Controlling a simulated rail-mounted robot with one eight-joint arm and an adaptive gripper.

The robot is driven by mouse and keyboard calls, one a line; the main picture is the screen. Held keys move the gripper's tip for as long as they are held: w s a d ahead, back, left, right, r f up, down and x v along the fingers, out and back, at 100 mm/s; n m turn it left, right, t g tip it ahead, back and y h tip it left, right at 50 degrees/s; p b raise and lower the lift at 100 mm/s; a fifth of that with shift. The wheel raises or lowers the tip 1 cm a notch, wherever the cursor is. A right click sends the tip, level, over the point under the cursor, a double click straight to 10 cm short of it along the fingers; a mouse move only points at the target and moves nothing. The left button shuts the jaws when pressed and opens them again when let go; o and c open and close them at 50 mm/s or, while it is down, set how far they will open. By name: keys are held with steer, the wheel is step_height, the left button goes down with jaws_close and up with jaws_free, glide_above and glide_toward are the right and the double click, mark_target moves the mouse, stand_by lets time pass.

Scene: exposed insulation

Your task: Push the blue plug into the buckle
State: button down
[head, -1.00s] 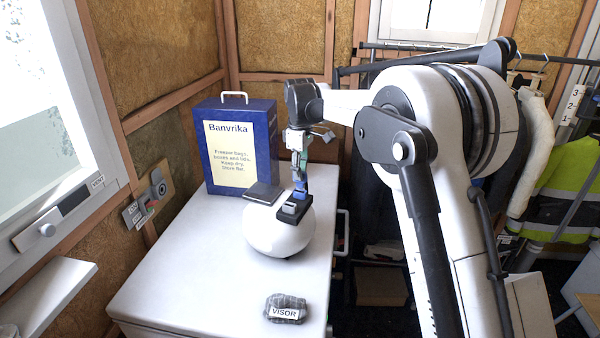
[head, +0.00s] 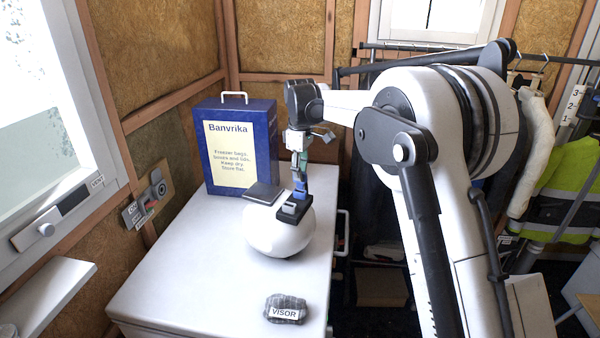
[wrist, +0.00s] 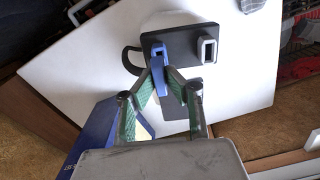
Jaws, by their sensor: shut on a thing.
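My gripper (head: 300,172) points down over a white round body (head: 272,240) on the white cabinet top. Its green-sided fingers are shut on the blue plug (wrist: 158,66), which also shows in the head view (head: 300,188). A black plate (wrist: 182,60) lies on top of the white body. The grey buckle (wrist: 208,48), a rectangular frame with an opening, stands on this plate to the right of the plug in the wrist view. There, a gap shows between plug and buckle. In the head view the buckle (head: 290,208) is just below the plug.
A dark grey flat panel (head: 263,193) sits at the left of the white body. A blue Banvrika box (head: 240,148) stands behind it. A grey bundle labelled VISOR (head: 286,308) lies at the front. The cabinet top (head: 190,270) is clear at the front left.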

steer(key=shift+f+b, duration=0.95)
steer(key=shift+f, duration=0.6)
steer(key=c, duration=1.7)
jaws_free()
step_height(320, 180, up, 12)
steer(key=shift+r, duration=0.1)
